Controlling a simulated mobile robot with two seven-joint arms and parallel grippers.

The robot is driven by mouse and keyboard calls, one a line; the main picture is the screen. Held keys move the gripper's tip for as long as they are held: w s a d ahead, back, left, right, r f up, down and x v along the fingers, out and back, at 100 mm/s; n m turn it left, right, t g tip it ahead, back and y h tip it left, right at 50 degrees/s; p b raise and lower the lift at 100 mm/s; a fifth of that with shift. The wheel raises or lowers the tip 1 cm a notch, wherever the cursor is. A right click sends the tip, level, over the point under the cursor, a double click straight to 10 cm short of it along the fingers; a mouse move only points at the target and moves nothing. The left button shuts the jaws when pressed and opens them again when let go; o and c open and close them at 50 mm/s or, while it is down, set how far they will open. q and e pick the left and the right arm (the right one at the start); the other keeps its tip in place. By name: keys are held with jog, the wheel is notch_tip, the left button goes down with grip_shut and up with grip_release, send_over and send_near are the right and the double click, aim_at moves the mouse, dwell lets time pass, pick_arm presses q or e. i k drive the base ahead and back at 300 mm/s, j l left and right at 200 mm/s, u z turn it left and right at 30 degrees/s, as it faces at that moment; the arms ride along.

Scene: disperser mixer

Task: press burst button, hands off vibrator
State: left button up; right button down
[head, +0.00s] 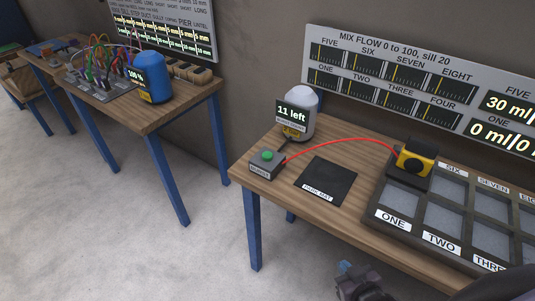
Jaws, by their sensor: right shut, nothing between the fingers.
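The burst button is a green button (267,155) on a small grey box at the left end of the near table. A red cable (335,141) runs from the box to the vibrator (416,160), a yellow and black block. The vibrator sits at the back left of the dark compartment tray (377,207), near the compartment labelled SIX. My right gripper (347,268) is at the bottom edge, in front of the table and well away from both button and vibrator. It is shut and empty, and partly cut off by the frame. My left gripper is out of view.
A black park mat (326,181) lies empty between button box and tray. A white canister (299,112) reading "11 left" stands behind the button. A wall panel (395,75) shows gauges. Another table (150,118) with a blue canister stands left; floor between is clear.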

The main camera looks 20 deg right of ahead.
aim_at(266, 155)
jog(key=z, duration=1.65)
jog(key=i+j, duration=0.1)
jog(key=j, duration=0.3)
jog(key=i+j, duration=0.1)
jog(key=j, duration=0.35)
jog(key=i+j, duration=0.1)
jog(key=j, duration=0.3)
jog(key=i+j, duration=0.1)
jog(key=j, duration=0.3)
jog(key=i+j, duration=0.1)
jog(key=j, duration=0.35)
